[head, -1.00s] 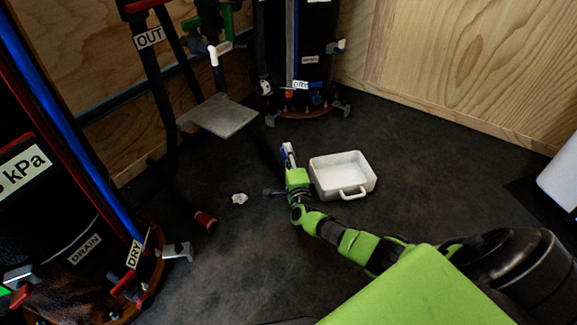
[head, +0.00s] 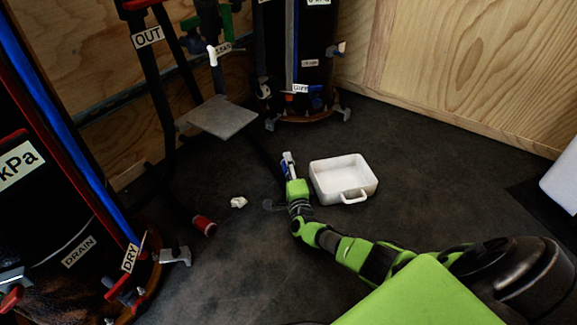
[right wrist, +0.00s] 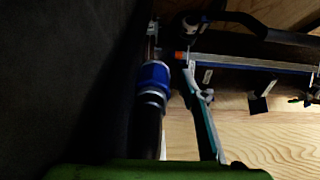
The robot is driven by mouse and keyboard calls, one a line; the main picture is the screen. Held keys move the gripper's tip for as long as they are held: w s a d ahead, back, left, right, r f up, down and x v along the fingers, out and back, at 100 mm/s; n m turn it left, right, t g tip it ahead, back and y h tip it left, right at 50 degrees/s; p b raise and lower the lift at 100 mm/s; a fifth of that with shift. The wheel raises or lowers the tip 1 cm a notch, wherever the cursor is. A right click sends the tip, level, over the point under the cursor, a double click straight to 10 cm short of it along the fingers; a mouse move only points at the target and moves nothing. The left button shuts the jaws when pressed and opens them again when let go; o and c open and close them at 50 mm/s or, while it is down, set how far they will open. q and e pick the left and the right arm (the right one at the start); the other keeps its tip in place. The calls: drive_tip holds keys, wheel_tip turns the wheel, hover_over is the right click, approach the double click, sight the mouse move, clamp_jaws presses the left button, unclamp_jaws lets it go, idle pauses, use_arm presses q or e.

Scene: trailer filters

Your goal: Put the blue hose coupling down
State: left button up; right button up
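The blue hose coupling (right wrist: 153,75) shows in the right wrist view as a blue collar with silver rings on a dark hose. It lies along the gripper, left of the one finger that shows clearly. A narrow dark gap shows between that finger and the coupling. In the head view a small patch of blue (head: 284,167) shows at my right gripper (head: 288,160), low over the dark floor. My right gripper (right wrist: 180,75) looks open. Its other finger is lost in shadow or behind the coupling. My left gripper is not in view.
A white tray (head: 348,197) stands just right of my right gripper. A red-ended hose (head: 203,226) and a small pale lump (head: 238,202) lie to the left. Black filter vessels stand at the left (head: 60,200) and back (head: 300,60). Floor in front is clear.

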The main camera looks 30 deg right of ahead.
drive_tip(key=shift+s+f, duration=0.1)
drive_tip(key=shift+f, duration=0.05)
drive_tip(key=shift+r, duration=0.5)
drive_tip(key=p+v, duration=0.6)
drive_tip(key=v, duration=0.4)
drive_tip(key=shift+s+a+r+p, duration=0.1)
drive_tip(key=shift+s+r+p, duration=0.1)
drive_tip(key=shift+p, duration=0.1)
drive_tip(key=shift+s+a+f, duration=0.15)
drive_tip(key=shift+s+a, duration=0.15)
drive_tip(key=shift+s, duration=0.35)
